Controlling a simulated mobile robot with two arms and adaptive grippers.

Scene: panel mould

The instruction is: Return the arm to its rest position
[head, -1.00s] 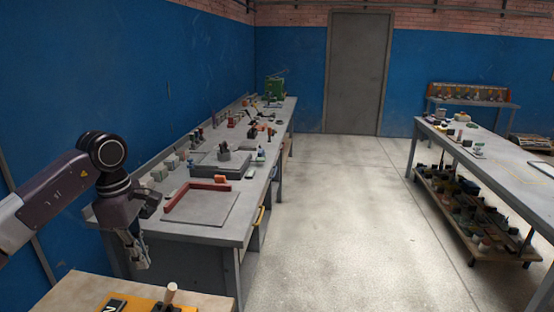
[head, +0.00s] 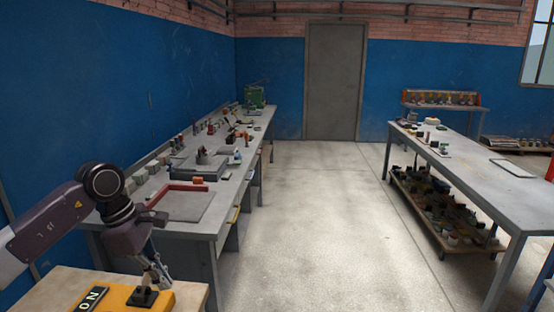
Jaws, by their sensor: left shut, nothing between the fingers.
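My left gripper (head: 162,282) comes in from the left and points down over the pale wooden table (head: 190,295) at the lower left. Its fingers are shut with nothing between them. The fingertips are close above a yellow panel (head: 118,298) on that table. The panel carries a black plate with white letters (head: 90,299) and a small black fitting (head: 143,297) just below and left of the fingertips. I cannot tell whether the fingertips touch the fitting. My right gripper is not in view.
A long grey workbench (head: 205,225) with a red-edged tray (head: 180,204) and several tools runs along the blue wall. Another grey table (head: 500,190) with a loaded lower shelf stands at the right. The floor (head: 320,220) between them is clear.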

